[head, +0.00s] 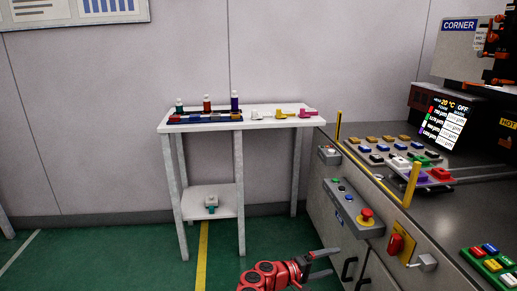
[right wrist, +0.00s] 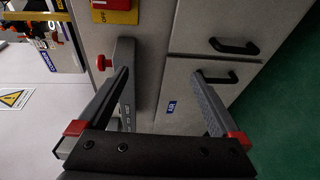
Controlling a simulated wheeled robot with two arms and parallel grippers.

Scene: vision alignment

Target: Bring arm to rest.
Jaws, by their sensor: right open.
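My right gripper (head: 334,262) is at the bottom of the head view, at the end of my red and black arm. It is in front of the grey cabinet under the machine counter. In the right wrist view the gripper (right wrist: 162,72) is open, its two dark fingers wide apart. Nothing is between the fingers, and the cabinet front shows beyond them. My left gripper is not in view.
A white table (head: 265,122) with bottles and small coloured parts stands at the wall. The control counter (head: 460,200) is at right, with an emergency stop button (head: 366,214). Cabinet handles (right wrist: 233,46) stick out near the gripper. Green floor (head: 130,255) at left is clear.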

